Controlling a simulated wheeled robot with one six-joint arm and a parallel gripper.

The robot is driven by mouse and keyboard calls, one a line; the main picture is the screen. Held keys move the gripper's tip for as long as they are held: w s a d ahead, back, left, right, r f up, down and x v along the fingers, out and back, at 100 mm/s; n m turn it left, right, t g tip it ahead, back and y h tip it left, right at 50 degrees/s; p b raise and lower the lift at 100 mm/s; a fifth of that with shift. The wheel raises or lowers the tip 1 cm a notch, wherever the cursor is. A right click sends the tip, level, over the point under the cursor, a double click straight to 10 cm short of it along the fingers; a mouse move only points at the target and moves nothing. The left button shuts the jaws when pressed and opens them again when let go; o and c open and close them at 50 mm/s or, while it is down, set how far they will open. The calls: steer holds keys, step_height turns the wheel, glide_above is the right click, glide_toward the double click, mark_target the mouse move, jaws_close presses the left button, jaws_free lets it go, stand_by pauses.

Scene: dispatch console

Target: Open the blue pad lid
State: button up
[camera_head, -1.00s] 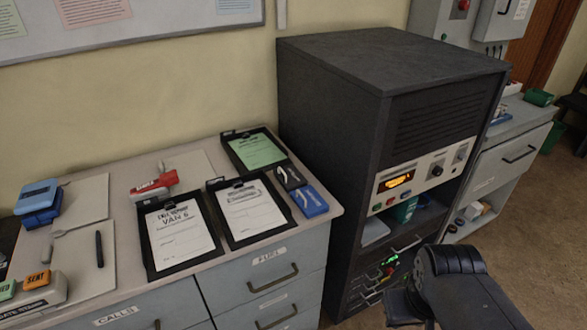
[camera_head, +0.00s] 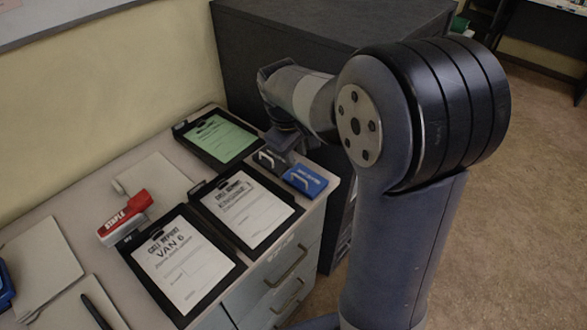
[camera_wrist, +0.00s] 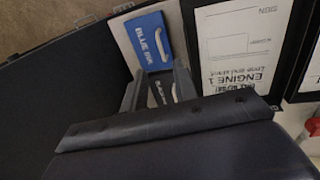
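The blue pad (camera_head: 305,180) lies at the right edge of the counter, and its lid looks shut, with a pale curved handle on top. It also shows at the top of the wrist view (camera_wrist: 148,40), marked "BLUE INK". A similar black pad (camera_head: 272,160) sits just behind it. My gripper (camera_head: 283,140) is over the black pad, behind the blue one. In the wrist view my gripper (camera_wrist: 158,78) is open, with the black pad (camera_wrist: 160,95) showing between its fingers. I cannot tell whether the fingers touch it. The blue pad lies beyond the fingertips.
Clipboards with white sheets (camera_head: 250,210) and (camera_head: 185,262) lie left of the pads. A green-sheet clipboard (camera_head: 220,137) is behind. A dark cabinet (camera_head: 240,65) stands close behind and right of the pads.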

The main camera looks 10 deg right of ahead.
mark_target(300, 178)
steer(key=f, duration=0.2)
steer(key=d+f, duration=0.1)
steer(key=f, duration=0.2)
steer(key=w+f, duration=0.1)
steer(key=f, duration=0.2)
steer(key=shift+d+f+p, duration=0.15)
steer(key=shift+p, duration=0.15)
jaws_close()
